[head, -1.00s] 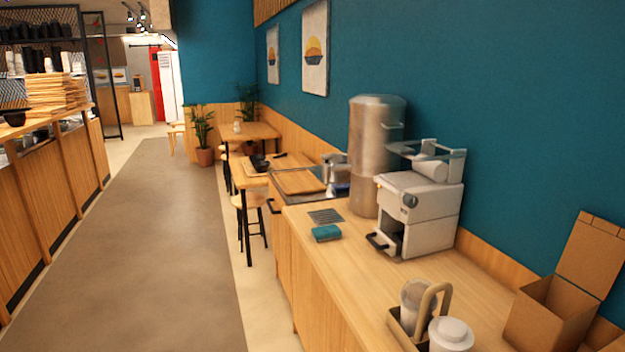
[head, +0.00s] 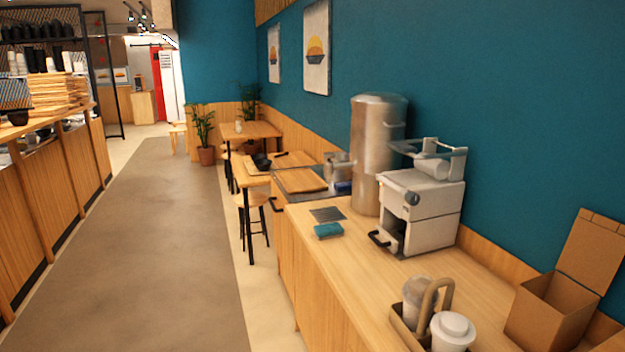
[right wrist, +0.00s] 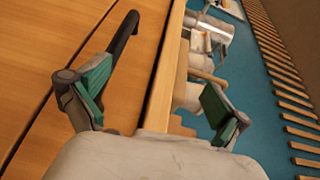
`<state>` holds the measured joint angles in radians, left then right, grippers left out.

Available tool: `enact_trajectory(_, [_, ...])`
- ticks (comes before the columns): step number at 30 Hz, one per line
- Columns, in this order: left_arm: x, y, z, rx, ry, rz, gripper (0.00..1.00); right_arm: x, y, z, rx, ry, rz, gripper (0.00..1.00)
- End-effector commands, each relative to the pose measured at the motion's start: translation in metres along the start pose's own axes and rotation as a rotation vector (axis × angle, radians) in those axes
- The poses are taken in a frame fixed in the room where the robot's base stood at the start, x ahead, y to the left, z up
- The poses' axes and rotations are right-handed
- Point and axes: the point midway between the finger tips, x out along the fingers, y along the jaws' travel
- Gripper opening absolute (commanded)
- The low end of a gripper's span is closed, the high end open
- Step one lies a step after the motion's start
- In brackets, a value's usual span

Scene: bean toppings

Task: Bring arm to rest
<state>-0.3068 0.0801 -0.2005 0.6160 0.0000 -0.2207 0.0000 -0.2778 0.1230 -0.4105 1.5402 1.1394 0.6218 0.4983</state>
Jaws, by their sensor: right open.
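My right gripper (right wrist: 155,108) shows in the right wrist view. Its two green-padded fingers are spread wide apart with nothing held between them. Beyond the fingers are a wooden front with a dark bar handle (right wrist: 122,35) and the edge of the counter. The handle lies near the left finger; I cannot tell whether they touch. Neither gripper nor arm shows in the head view, and my left gripper is in no view.
In the head view a wooden counter (head: 372,277) runs along the right. It bears a white machine (head: 420,210), a metal dispenser (head: 368,150), a teal cloth (head: 328,231), a caddy (head: 405,332) and a cardboard box (head: 545,318). The aisle floor (head: 140,250) at left is clear.

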Motion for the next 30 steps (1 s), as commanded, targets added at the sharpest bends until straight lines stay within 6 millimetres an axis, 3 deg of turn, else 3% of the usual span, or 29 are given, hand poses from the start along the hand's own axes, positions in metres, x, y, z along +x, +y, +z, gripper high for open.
enact_trajectory(1, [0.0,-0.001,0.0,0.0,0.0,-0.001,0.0,-0.008,0.038,0.005,-0.157,-0.071,0.062,1.0])
enact_trajectory(5, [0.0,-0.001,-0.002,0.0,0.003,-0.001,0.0,-0.039,0.128,0.011,-0.515,-0.27,0.214,1.0])
enact_trajectory(8, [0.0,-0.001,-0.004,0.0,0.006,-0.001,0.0,-0.076,0.196,0.006,-0.751,-0.433,0.338,1.0])
enact_trajectory(12, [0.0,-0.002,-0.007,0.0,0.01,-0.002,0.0,-0.143,0.278,-0.014,-1.026,-0.674,0.513,1.0])
enact_trajectory(15, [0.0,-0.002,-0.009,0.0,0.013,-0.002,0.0,-0.199,0.326,-0.035,-1.19,-0.858,0.633,1.0])
enact_trajectory(18, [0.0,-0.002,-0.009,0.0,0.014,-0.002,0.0,-0.254,0.36,-0.058,-1.317,-1.037,0.74,1.0])
enact_trajectory(22, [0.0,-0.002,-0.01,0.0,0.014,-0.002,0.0,-0.311,0.384,-0.084,-1.425,-1.225,0.839,1.0])
enact_trajectory(25, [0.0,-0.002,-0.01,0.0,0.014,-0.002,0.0,-0.338,0.393,-0.096,-1.47,-1.317,0.882,1.0])
enact_trajectory(30, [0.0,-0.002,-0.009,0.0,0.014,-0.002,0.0,-0.352,0.396,-0.104,-1.494,-1.369,0.905,1.0])
